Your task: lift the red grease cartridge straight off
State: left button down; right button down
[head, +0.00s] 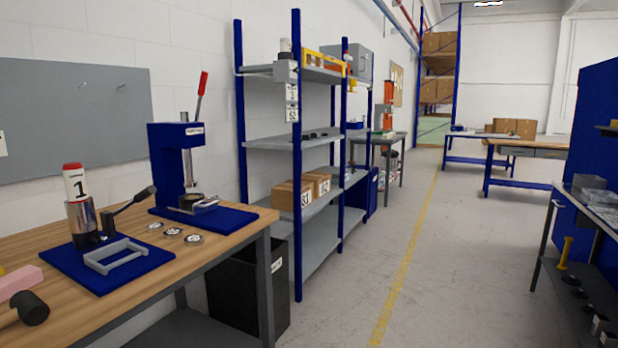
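A white cartridge with a red cap and a black "1" (75,184) stands upright at the left of the head view. Its lower end meets a shiny metal cylinder (83,218); I cannot tell how they are joined. The cylinder stands on a dark base with a black-knobbed lever (129,205) on a blue plate (140,262). No cartridge that is red all over shows. Neither of my grippers is in view.
A blue lever press (166,160) stands behind on the same wooden bench (210,255). Several small round metal parts (172,232) lie between. A pink block (18,281) and a black-headed tool (31,308) lie front left. A black bin (247,295) and shelving (297,200) stand right.

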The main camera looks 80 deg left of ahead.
aim_at(73, 175)
jog(key=u, duration=3.9)
